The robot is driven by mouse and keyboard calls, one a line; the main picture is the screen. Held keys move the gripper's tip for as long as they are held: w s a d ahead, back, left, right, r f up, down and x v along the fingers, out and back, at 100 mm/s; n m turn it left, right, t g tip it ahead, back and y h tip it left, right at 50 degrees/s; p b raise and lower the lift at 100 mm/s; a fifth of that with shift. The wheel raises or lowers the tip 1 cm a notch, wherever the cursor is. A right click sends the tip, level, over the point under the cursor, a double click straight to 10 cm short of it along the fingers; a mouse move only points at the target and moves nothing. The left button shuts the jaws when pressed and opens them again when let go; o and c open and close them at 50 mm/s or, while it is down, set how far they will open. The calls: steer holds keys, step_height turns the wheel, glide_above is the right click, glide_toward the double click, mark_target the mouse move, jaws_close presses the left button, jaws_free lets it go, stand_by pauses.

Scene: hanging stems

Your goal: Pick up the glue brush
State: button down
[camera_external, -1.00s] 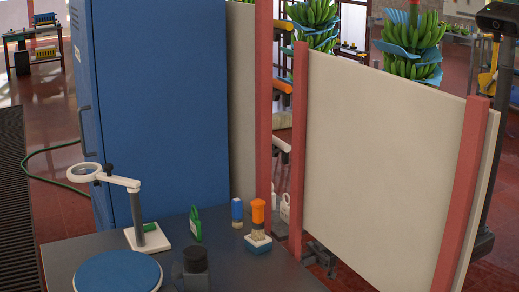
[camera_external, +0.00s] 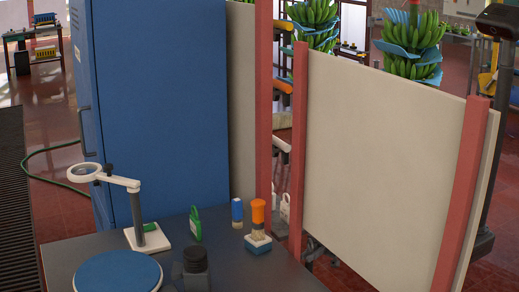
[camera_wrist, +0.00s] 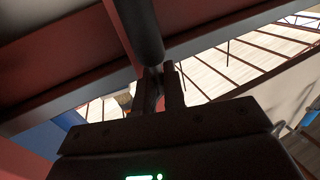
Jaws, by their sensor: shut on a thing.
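In the wrist view my gripper (camera_wrist: 165,85) is shut on a dark rod-like thing (camera_wrist: 140,25), which runs from between the fingers to the top edge. It is in deep shadow, and I cannot tell whether it is the glue brush. In the external view my gripper does not show. A brush with an orange handle and pale bristles (camera_external: 258,212) stands on a white and blue block on the dark table (camera_external: 100,247). A blue-handled thing (camera_external: 237,211), also with a pale lower end, stands just left of it.
The table also holds a magnifier stand (camera_external: 137,208), a green tag-like thing (camera_external: 195,223), a blue disc (camera_external: 118,274) and a dark object (camera_external: 195,268). A blue cabinet (camera_external: 160,100) stands behind. A cream panel (camera_external: 385,150) between red posts blocks the view at right.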

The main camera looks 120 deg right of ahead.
steer(key=s+a+r+n+g+y, duration=0.2)
steer(key=a+r+n+g+y, duration=0.15)
steer(key=a+r, duration=0.45)
steer(key=s+a+r+n+g+y, duration=0.25)
steer(key=a+r+n+y, duration=0.2)
steer(key=r, duration=0.65)
steer(key=s+r+m+t+h, duration=0.1)
steer(key=s+r, duration=0.1)
steer(key=r, duration=0.6)
steer(key=s+r+m+t, duration=0.1)
steer(key=s+r+m, duration=0.15)
steer(key=r, duration=0.55)
steer(key=s+d+r+m+t+h, duration=0.1)
steer(key=s+d+r+t+h, duration=0.1)
steer(key=s+r, duration=0.8)
steer(key=shift+s+d+r+m+h, duration=0.25)
steer(key=shift+d+m+h, duration=0.15)
steer(key=shift+d, duration=0.4)
steer(key=w, duration=1.8)
steer(key=shift+f, duration=0.3)
